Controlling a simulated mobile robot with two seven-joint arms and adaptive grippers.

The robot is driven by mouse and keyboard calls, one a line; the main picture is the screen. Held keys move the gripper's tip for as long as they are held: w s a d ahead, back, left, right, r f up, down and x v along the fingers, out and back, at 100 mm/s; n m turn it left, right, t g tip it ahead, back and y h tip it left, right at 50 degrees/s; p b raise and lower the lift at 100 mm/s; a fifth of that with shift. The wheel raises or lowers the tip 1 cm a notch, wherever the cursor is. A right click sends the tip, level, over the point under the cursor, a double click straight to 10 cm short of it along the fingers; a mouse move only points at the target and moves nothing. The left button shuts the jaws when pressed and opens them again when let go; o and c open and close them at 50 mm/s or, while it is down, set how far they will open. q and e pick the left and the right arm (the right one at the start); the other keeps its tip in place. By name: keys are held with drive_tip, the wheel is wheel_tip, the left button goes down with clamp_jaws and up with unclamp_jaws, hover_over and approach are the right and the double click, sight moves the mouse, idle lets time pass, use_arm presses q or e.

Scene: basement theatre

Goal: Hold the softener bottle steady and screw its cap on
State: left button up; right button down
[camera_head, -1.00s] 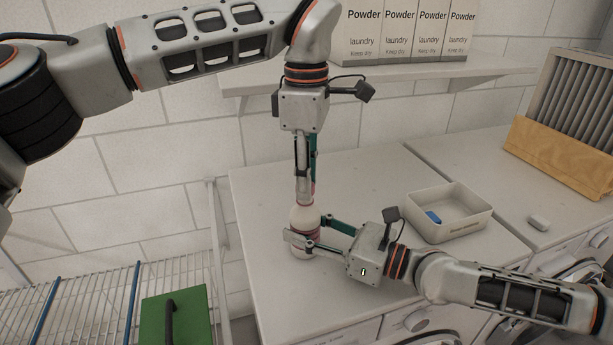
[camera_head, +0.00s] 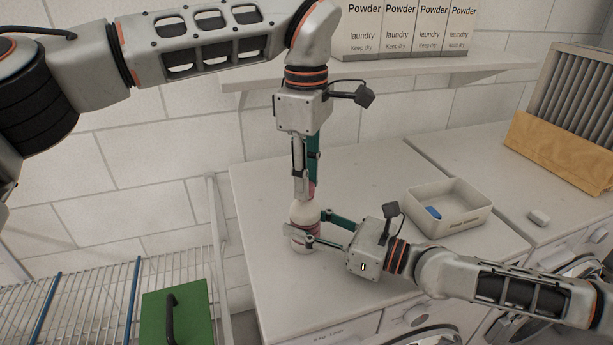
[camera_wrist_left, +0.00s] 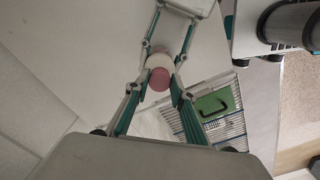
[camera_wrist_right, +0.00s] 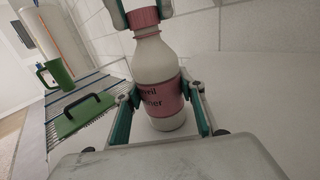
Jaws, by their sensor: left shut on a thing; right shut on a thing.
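The softener bottle (camera_head: 303,216) stands upright on the white machine top; it is white with a pink label, which shows in the right wrist view (camera_wrist_right: 157,75). My right gripper (camera_head: 303,238) is shut around its label from the side; its fingers also show in the right wrist view (camera_wrist_right: 158,105). The pink cap (camera_wrist_right: 143,18) sits at the bottle's mouth; it also shows in the left wrist view (camera_wrist_left: 160,79). My left gripper (camera_head: 306,193) points straight down and is shut on the cap. I cannot tell how far the thread is engaged.
A white bin (camera_head: 450,218) with a blue item (camera_head: 433,212) stands to the right. Powder boxes (camera_head: 405,30) stand on the shelf (camera_head: 390,75) behind. A green case (camera_head: 177,318) lies on the wire rack (camera_head: 75,300) at left.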

use_arm(q)
drive_tip(key=m, duration=1.1)
drive_tip(key=shift+a, duration=0.1)
drive_tip(key=m, duration=0.6)
drive_tip(key=shift+m, duration=0.4)
drive_tip(key=o, duration=0.7)
drive_tip(key=shift+c, duration=0.4)
